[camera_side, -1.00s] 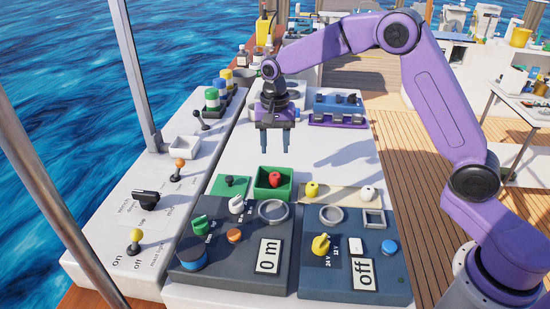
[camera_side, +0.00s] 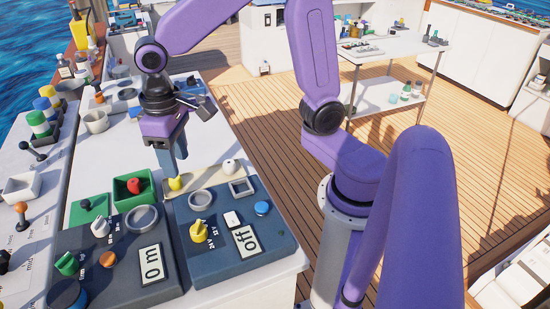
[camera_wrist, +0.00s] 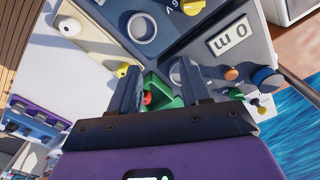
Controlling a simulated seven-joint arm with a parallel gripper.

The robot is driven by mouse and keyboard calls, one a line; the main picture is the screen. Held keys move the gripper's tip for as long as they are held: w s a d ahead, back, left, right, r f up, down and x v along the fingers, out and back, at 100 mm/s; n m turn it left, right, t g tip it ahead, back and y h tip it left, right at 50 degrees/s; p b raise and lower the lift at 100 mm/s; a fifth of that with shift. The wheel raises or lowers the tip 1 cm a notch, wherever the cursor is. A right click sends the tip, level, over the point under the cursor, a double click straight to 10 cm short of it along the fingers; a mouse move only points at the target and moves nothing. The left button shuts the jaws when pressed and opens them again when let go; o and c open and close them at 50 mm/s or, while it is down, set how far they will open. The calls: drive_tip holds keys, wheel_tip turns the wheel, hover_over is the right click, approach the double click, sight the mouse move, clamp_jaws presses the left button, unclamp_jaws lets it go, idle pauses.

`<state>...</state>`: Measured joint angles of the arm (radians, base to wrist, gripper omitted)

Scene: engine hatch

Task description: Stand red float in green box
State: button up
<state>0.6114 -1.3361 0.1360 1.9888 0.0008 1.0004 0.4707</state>
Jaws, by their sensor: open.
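The red float (camera_side: 134,186) is inside the open green box (camera_side: 118,198) at the back of the dark panels. Its top shows above the rim; its lower part is hidden, so I cannot tell if it stands fully upright. My gripper (camera_side: 172,168) is open and empty, pointing down, in the air to the right of the box in the side view. In the wrist view the red float (camera_wrist: 148,98) and green box (camera_wrist: 165,92) show between and beyond the two fingers of my gripper (camera_wrist: 158,72). No contact is visible.
A beige tray (camera_side: 204,179) right of the box holds a yellow float (camera_side: 176,184) and a white float (camera_side: 229,166). Dark panels with knobs, rings and displays (camera_side: 151,263) fill the front. White table behind is partly clear.

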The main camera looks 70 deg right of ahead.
drive_tip(key=s+d+f+n, duration=0.1)
drive_tip(key=s+d+n, duration=0.3)
drive_tip(key=s, duration=0.5)
drive_tip(key=s+d+n, duration=0.3)
drive_tip(key=s+n, duration=0.2)
drive_tip(key=s, duration=0.4)
drive_tip(key=shift+d+f+n, duration=0.3)
drive_tip(key=shift+d+f, duration=0.05)
